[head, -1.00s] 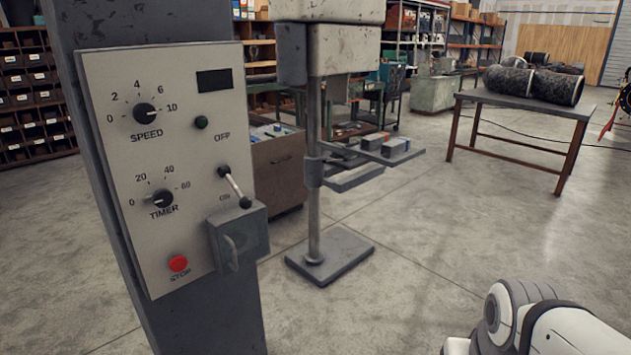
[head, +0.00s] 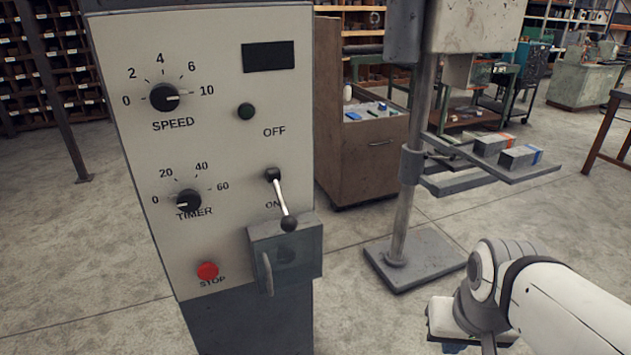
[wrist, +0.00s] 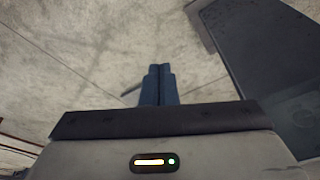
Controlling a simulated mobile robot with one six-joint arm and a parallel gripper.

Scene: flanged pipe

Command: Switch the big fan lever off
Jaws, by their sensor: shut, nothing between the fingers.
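The lever (head: 283,200) is on the panel (head: 225,110) at the left of the head view. It has a light rod with a dark ball at its lower end. It tilts down from its pivot, past the ON label, with the OFF label above. Its ball hangs just above a grey box (head: 286,262) with a handle. In the wrist view my gripper (wrist: 159,70) has its two blue fingers together and empty over the floor. In the head view my arm is at the lower right, apart from the lever; the fingertips are not clear there.
A drill-press-like stand (head: 413,255) is right of the panel, near a brown cabinet (head: 362,150). Open floor lies around them.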

